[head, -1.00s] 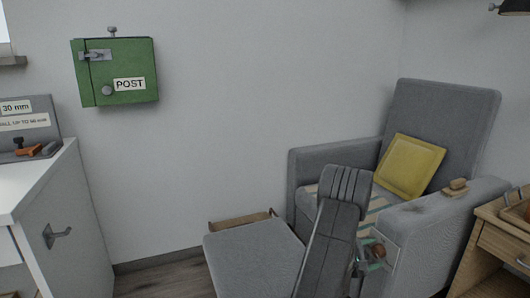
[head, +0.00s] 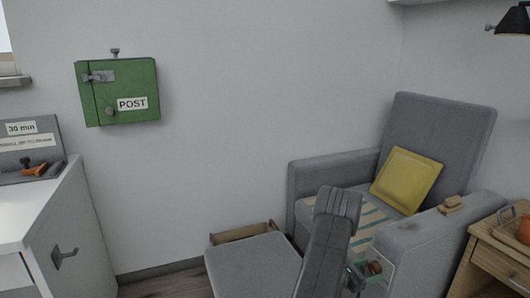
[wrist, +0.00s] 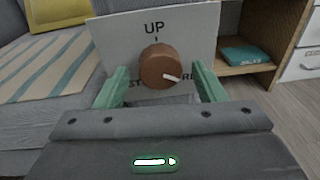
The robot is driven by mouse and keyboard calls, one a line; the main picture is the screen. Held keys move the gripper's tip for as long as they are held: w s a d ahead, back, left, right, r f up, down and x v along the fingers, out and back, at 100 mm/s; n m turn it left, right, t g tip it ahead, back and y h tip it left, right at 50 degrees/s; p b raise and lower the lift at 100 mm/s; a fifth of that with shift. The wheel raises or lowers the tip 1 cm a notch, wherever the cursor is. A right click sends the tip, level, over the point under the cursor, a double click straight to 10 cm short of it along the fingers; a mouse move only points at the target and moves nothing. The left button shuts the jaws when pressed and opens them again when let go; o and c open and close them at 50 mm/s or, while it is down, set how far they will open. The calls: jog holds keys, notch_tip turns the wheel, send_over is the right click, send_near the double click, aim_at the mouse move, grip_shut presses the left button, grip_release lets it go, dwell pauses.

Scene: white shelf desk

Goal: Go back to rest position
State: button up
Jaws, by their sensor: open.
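My gripper (wrist: 161,88) is open, with its green fingers spread left and right of a brown round knob (wrist: 160,66) in the wrist view. The knob is on a light panel (wrist: 112,40) marked "UP" at the top. Its white mark points right and slightly down; other lettering is partly hidden behind the fingers and knob. I cannot tell whether the fingers touch the knob. In the head view my grey arm (head: 328,240) rises in front of the armchair (head: 435,125), and the knob (head: 375,268) shows small by the chair's near armrest front.
A grey footstool (head: 250,265) stands close left of my arm. A wooden side table (head: 495,262) is right of the chair, under a dark lamp (head: 515,22). A white cabinet (head: 70,225) is at left; a green post box (head: 118,92) hangs on the wall. Floor shows between cabinet and footstool.

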jog(key=n+p, duration=0.4)
jog(key=shift+r+n+g+h, duration=0.15)
jog(key=shift+n+g+h, duration=0.15)
jog(key=shift+n, duration=0.1)
jog(key=n+p, duration=0.2)
jog(key=n, duration=0.1)
jog(key=shift+f, duration=0.2)
jog(key=shift+s, duration=0.1)
